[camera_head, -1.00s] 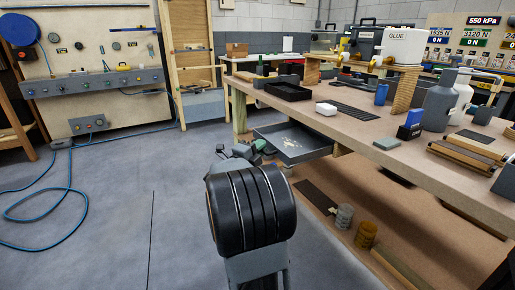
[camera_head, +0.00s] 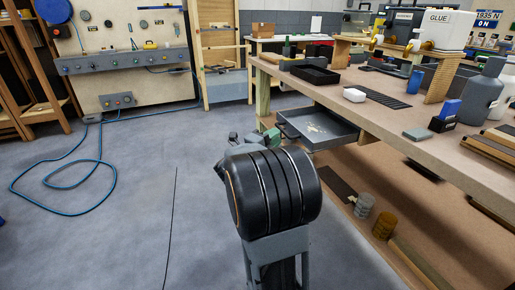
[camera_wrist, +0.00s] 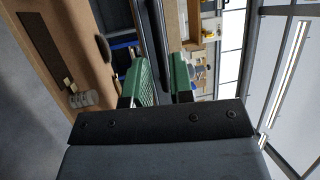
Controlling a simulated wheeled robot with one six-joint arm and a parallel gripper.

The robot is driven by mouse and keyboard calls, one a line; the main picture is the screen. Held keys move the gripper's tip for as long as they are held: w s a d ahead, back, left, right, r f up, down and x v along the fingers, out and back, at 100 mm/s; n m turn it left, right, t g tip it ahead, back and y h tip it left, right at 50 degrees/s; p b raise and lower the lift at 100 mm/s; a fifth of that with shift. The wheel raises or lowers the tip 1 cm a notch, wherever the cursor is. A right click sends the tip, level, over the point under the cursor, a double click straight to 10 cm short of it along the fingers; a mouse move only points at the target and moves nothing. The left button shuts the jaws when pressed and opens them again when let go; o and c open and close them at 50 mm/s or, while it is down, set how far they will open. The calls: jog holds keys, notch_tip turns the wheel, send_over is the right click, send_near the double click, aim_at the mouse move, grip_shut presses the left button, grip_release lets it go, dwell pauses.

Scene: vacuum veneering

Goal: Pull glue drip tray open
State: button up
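The glue drip tray (camera_head: 322,131) is a shallow grey metal tray with pale glue spots inside. It sticks out from under the edge of the workbench top in the head view. My gripper (camera_head: 262,138) is at the tray's front left side, close to its dark front handle, partly hidden by my wrist. In the wrist view, my gripper (camera_wrist: 164,75) shows two green finger pads set apart. A long dark bar (camera_wrist: 152,30), seemingly part of the tray front, runs through the gap between them. I see no clear contact of the pads with it.
A blue hose (camera_head: 75,165) lies on the left floor. Floor left of my arm is mostly clear.

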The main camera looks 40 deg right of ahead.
jog(key=a+f+p, duration=0.1)
jog(key=a, duration=0.8)
jog(key=shift+f, duration=0.35)
jog(key=shift+a, duration=0.1)
jog(key=w+a+r+n+t+y+p, duration=0.5)
jog(key=r+n+t+p, duration=0.2)
jog(key=w+a+r+n+t+y+p, duration=0.5)
jog(key=r+n+t+p, duration=0.2)
jog(key=n, duration=0.1)
jog(key=a+r+n+y+p, duration=0.5)
jog(key=a+n+y+p, duration=0.1)
jog(key=a+n+y, duration=0.15)
jog(key=s+a+r+n+g+y+p, duration=0.1)
jog(key=s+a+r+n+g+p, duration=0.1)
jog(key=s+n+g+p, duration=0.3)
jog(key=s+a+r+n+g+y+p, duration=0.1)
jog(key=s+a+r+n+g+p, duration=0.2)
jog(key=s+n+p, duration=0.4)
jog(key=s+a+g+p, duration=0.1)
jog(key=s+g, duration=0.1)
jog(key=s, duration=0.4)
jog(key=shift+a+r+n, duration=0.2)
jog(key=shift+n, duration=0.15)
jog(key=shift+s+y, duration=0.1)
jog(key=shift+y, duration=0.15)
